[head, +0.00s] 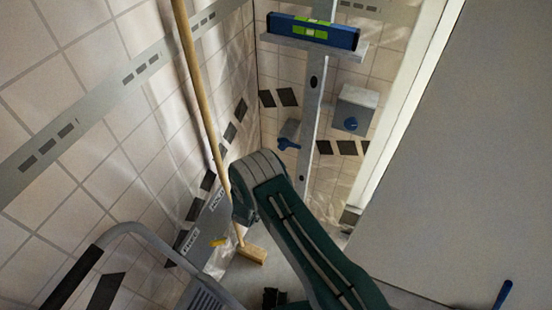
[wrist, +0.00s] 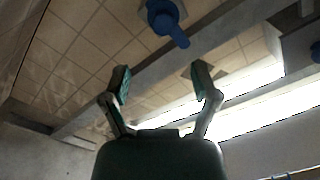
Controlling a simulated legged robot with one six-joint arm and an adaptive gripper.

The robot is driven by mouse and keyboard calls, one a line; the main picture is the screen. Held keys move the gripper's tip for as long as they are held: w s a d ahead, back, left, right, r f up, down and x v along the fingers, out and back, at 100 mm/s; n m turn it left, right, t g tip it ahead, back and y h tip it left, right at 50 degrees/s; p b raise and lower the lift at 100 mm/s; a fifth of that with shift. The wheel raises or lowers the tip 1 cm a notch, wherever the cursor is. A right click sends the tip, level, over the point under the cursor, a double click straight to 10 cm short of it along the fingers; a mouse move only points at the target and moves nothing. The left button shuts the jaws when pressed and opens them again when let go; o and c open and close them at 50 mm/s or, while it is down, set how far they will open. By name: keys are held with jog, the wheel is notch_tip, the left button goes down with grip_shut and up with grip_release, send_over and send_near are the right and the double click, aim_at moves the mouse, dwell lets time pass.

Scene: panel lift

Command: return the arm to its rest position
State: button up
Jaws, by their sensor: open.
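My arm's dark green link and grey-banded elbow (head: 262,175) fill the lower middle of the head view, with the elbow raised towards the tiled corner. My gripper (wrist: 162,82) shows in the wrist view with its two fingers spread wide and nothing between them. In the head view it is not clearly visible; my arm hides part of that area. In the wrist view a blue handle (wrist: 166,18) on a round mount lies beyond the fingertips, apart from them.
A broom (head: 205,100) leans along the left tiled wall. A blue level (head: 313,31) lies on a metal ledge (head: 350,52). A blue-knobbed box (head: 355,109) and a blue lever (head: 289,145) are on the back wall. A grey panel (head: 465,160) blocks the right; a tubular frame (head: 150,229) stands lower left.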

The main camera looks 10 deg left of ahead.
jog(key=shift+v, duration=0.9)
jog(key=w+d+r+n+g+y, duration=0.1)
jog(key=w+r+n+g+y, duration=0.35)
jog(key=r, duration=1.25)
jog(key=s+d+r+n+y, duration=0.1)
jog(key=d+r+n+y, duration=0.15)
jog(key=r+n, duration=0.4)
jog(key=s+d+r+n+y, duration=0.1)
jog(key=d+r+n, duration=0.25)
jog(key=r, duration=0.55)
jog(key=s+d+r+n+g, duration=0.2)
jog(key=s+d+r+n, duration=0.2)
jog(key=s, duration=0.3)
jog(key=s+d+r+n+g, duration=0.2)
jog(key=s+d+r+n, duration=0.2)
jog(key=s, duration=0.3)
jog(key=s+d+n+g+h, duration=0.1)
jog(key=s+d+n, duration=0.2)
jog(key=s, duration=0.7)
jog(key=s+d+n+g+h, duration=0.1)
jog(key=s+d+n+g, duration=0.1)
jog(key=s+d, duration=0.4)
jog(key=s+n, duration=0.1)
jog(key=s, duration=0.2)
jog(key=shift+s+d+f, duration=0.2)
jog(key=shift+s+d, duration=0.05)
jog(key=shift+s, duration=0.15)
